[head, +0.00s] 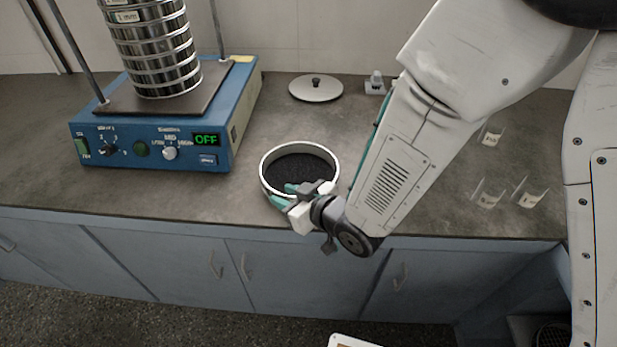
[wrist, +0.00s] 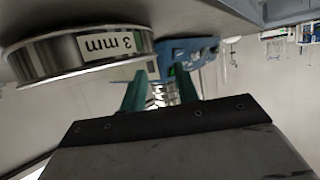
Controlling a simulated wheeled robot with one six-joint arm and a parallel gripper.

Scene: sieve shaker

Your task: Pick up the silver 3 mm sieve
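The silver 3 mm sieve (head: 264,180) is a round metal ring with a dark mesh, sitting on the counter near its front edge. In the wrist view the sieve (wrist: 45,62) is upside down at upper left, its white "3 mm" label readable. My gripper (head: 284,194) is at the sieve's front rim in the head view and hides part of it. In the wrist view the teal fingers of my gripper (wrist: 160,92) stand apart with no sieve wall visible between them. The left finger overlaps the sieve's right end. Contact cannot be told.
A blue sieve shaker (head: 150,150) with its display reading OFF stands at left, bearing a stack of sieves (head: 158,55). A round lid (head: 316,90) lies behind the sieve. Several clear containers (head: 530,196) stand at right. The counter left of the sieve is clear.

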